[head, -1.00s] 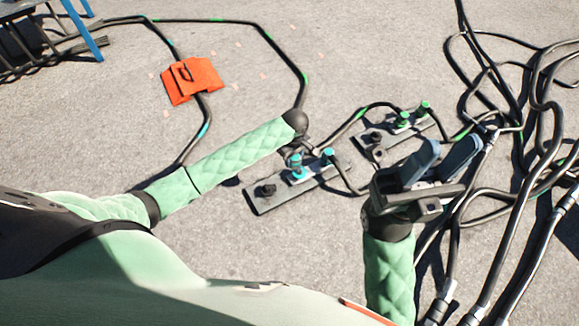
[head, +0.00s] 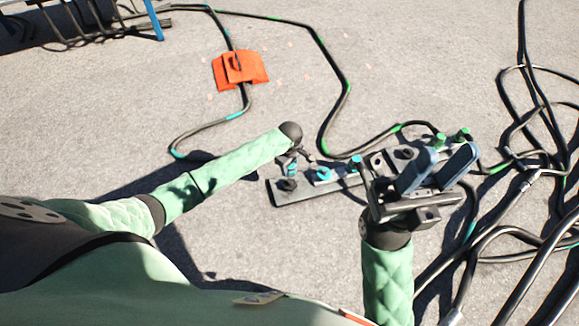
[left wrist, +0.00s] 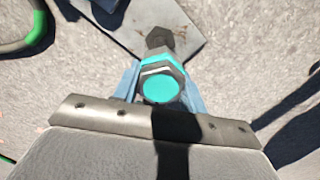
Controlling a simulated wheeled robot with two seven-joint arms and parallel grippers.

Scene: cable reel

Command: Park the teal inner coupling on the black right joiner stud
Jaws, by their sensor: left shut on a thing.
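My left gripper (head: 294,157) is shut on the teal inner coupling (head: 292,168). In the head view the coupling is just above the black stud (head: 288,184) at the near left end of the front plate (head: 305,194). The left wrist view shows the coupling's round teal end (left wrist: 163,87) between the blue fingers. The black stud (left wrist: 160,38) is beyond it, and the coupling looks apart from the stud. I cannot tell the height gap. My right gripper (head: 442,160) is open and empty, in front of the plates.
A teal piece (head: 322,174) and another teal fitting (head: 355,163) are on the front plate. A rear plate carries a black stud (head: 404,153) and green couplings (head: 439,141). Black cables (head: 535,150) crowd the right. An orange cable ramp (head: 240,68) lies farther back.

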